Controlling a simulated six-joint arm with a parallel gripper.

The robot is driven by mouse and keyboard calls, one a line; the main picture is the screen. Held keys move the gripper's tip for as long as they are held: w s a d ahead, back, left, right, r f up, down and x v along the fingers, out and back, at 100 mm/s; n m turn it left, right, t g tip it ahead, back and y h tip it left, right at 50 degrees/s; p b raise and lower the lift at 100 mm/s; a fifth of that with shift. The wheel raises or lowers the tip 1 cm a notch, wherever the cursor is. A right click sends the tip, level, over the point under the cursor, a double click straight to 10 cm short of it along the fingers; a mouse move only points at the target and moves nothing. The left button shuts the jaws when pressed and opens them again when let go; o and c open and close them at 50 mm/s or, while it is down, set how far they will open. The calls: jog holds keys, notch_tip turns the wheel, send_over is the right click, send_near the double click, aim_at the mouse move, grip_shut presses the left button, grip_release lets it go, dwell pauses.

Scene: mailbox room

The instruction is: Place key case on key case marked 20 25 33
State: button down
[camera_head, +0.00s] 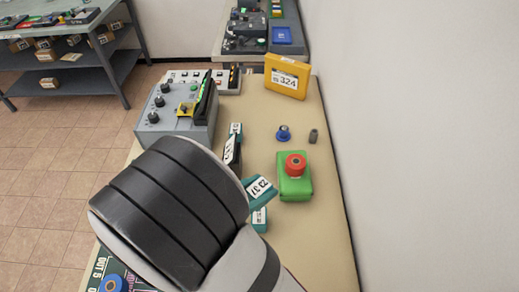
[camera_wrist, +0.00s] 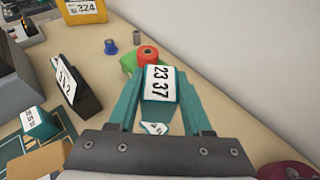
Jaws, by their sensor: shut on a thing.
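My gripper (camera_wrist: 158,84) is shut on a teal key case (camera_wrist: 160,93) with a white label reading 23 37. The held case also shows in the head view (camera_head: 262,190), tilted, above the table. Another white label (camera_wrist: 155,128) shows below it between the fingers; its text is unclear. In the head view a teal key case (camera_head: 260,220) lies just below the held one. Another teal key case (camera_wrist: 38,123) with a small, hard-to-read label stands at left in the wrist view. My arm hides most of the gripper in the head view.
A green block with a red knob (camera_head: 295,172) is right of the held case. A black label holder (camera_wrist: 70,88), blue knob (camera_head: 283,133), grey piece (camera_head: 313,136), yellow 324 box (camera_head: 287,76) and grey control box (camera_head: 178,113) stand around. A wall bounds the right.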

notch_tip(320, 180, down, 8)
jog(key=shift+r, duration=0.15)
jog(key=shift+c, duration=1.6)
grip_release()
